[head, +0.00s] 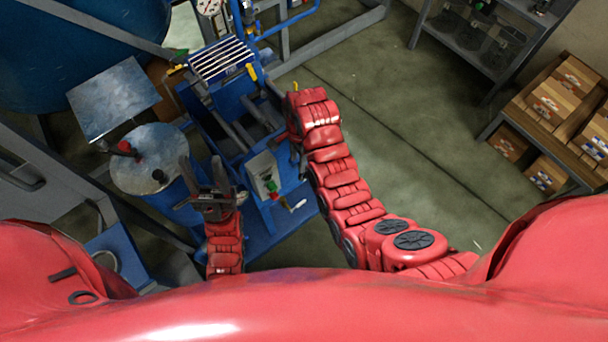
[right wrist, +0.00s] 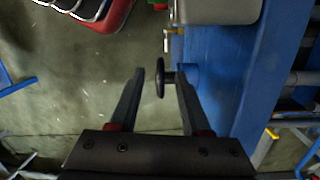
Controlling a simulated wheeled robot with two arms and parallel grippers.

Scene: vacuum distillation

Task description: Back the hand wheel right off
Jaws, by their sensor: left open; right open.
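The hand wheel (right wrist: 160,84) is a small black wheel, seen nearly edge-on in the right wrist view. Its short shaft runs into the side of a blue frame (right wrist: 215,70). My right gripper (right wrist: 159,75) is open, with one finger on each side of the wheel. I cannot tell whether either finger touches it. In the head view my right gripper (head: 297,150) is low beside the blue frame, and I cannot make out the wheel there. My left gripper (head: 203,178) is open and empty, left of the grey control box (head: 262,173).
A round metal-topped drum (head: 150,170) with a red knob stands to the left. Cartons (head: 565,90) lie on a rack at the right. The floor (head: 410,150) between is clear.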

